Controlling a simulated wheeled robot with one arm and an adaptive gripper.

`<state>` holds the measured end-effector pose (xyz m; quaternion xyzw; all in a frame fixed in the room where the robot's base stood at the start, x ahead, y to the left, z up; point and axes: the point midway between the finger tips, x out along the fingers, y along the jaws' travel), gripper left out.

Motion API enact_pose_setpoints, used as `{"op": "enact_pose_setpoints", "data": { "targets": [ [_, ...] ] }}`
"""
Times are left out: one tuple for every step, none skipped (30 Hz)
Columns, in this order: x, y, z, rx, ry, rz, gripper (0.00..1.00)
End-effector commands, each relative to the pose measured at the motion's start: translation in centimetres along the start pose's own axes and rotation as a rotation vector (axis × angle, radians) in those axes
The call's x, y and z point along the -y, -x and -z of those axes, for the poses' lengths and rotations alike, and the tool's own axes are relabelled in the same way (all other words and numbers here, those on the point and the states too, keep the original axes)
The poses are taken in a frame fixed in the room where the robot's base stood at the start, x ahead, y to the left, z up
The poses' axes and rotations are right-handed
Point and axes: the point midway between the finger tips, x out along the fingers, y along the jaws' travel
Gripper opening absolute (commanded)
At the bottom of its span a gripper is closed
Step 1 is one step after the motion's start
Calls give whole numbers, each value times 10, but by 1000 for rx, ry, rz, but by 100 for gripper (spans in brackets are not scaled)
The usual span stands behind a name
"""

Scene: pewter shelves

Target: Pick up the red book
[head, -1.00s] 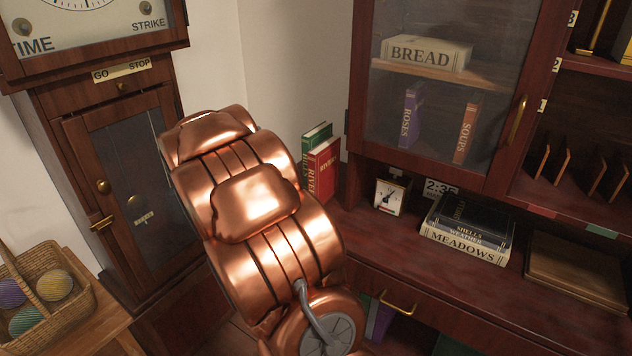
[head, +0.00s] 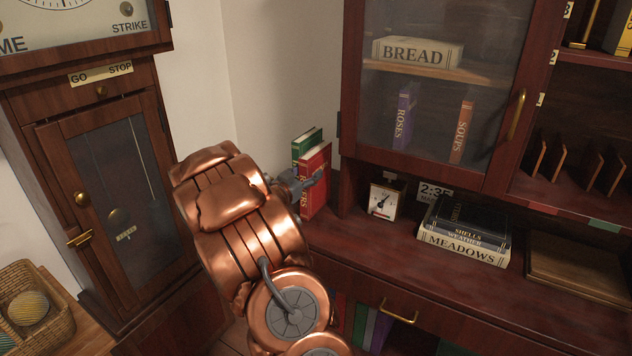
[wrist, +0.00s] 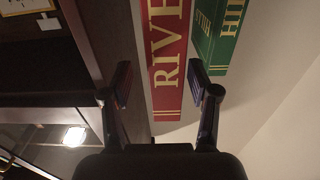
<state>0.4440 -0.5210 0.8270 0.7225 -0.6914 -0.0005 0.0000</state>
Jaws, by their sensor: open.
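The red book (head: 318,158), titled RIVERS, stands upright at the left end of the wooden counter, beside a green book (head: 304,144). In the wrist view the red book's spine (wrist: 168,50) shows between the two fingers, with the green book (wrist: 220,28) just right of it. My gripper (head: 318,178) is at the red book's spine in the head view, covering part of its lettering. In the wrist view my gripper (wrist: 164,85) is open, one finger on each side of the red spine. I cannot tell whether the fingers touch it.
A small clock (head: 386,199) and a stack of lying books (head: 462,247) are right of the red book on the counter. The glass-doored cabinet (head: 345,120) rises close by on the right. A tall clock case (head: 75,150) stands left. A pale wall is behind the books.

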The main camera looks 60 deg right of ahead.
Motion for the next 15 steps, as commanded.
{"op": "enact_pose_setpoints", "data": {
  "targets": [
    [0,-4,1,-2,-1,-2,60],
    [1,-7,2,-3,-1,-2,60],
    [2,-12,3,-4,-2,-2,60],
    [2,-15,3,-4,-3,-3,60],
    [2,-20,4,-5,-3,-5,60],
    [3,-24,4,-4,-1,-5,60],
    [4,-28,4,-3,0,-4,60],
    [5,-31,4,-1,1,-3,60],
    [4,-35,4,0,1,-4,60],
    [4,-38,4,0,0,-4,60],
    [4,-40,4,0,0,-4,60],
    [5,-43,4,-1,-1,-3,60],
    [5,-45,5,-1,-2,-3,60],
    [5,-47,5,-2,-2,-3,60],
    [5,-48,5,-2,-2,-2,60]
  ]
}}
